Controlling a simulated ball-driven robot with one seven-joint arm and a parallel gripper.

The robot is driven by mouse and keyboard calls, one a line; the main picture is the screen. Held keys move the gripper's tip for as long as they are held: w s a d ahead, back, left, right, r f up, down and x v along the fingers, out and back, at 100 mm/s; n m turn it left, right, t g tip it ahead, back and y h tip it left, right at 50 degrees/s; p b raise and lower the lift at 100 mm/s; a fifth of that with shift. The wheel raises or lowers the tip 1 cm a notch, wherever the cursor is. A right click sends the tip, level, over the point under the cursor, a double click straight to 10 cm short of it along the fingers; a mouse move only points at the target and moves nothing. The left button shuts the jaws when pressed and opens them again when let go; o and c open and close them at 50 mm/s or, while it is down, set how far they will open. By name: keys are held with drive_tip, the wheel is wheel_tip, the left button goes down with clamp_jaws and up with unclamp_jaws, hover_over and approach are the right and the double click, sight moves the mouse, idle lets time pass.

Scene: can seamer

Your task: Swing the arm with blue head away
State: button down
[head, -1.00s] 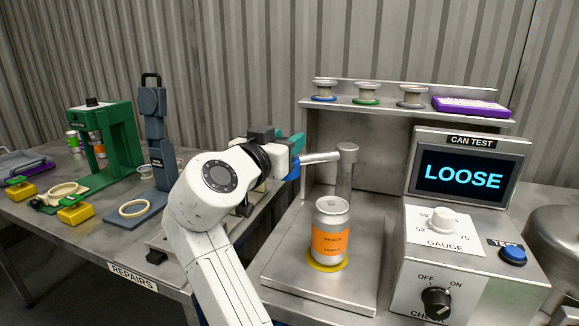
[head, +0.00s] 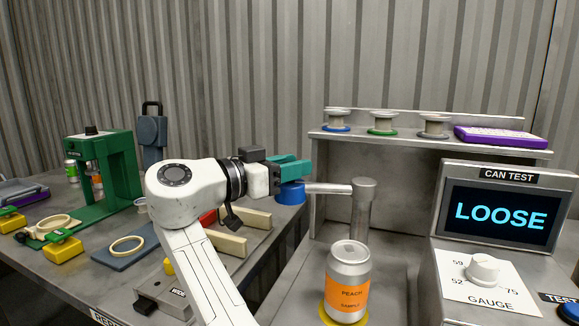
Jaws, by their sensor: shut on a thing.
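The blue head (head: 291,192) sits at the left end of a metal swing arm (head: 328,188). The arm reaches left from the top of a metal post (head: 363,210) behind the can. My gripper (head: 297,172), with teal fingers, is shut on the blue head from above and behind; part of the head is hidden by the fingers. A peach can (head: 348,280) with an orange label stands upright on a yellow ring (head: 328,314) in front of the post. The blue head is clear of the can, to its left and above it.
The can test screen (head: 499,215) reads LOOSE, with a gauge knob (head: 484,268) below. A shelf (head: 420,143) behind holds several spools and a purple tray (head: 499,137). A green press (head: 100,175) and yellow blocks stand on the left bench.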

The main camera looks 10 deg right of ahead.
drive_tip(key=shift+w+r, duration=0.1)
drive_tip(key=shift+r, duration=0.2)
drive_tip(key=c, duration=0.8)
unclamp_jaws()
drive_tip(key=shift+d, duration=0.1)
drive_tip(key=shift+a+f, duration=0.15)
drive_tip(key=shift+a, duration=0.35)
drive_tip(key=v, duration=1)
drive_tip(key=shift+d, duration=0.1)
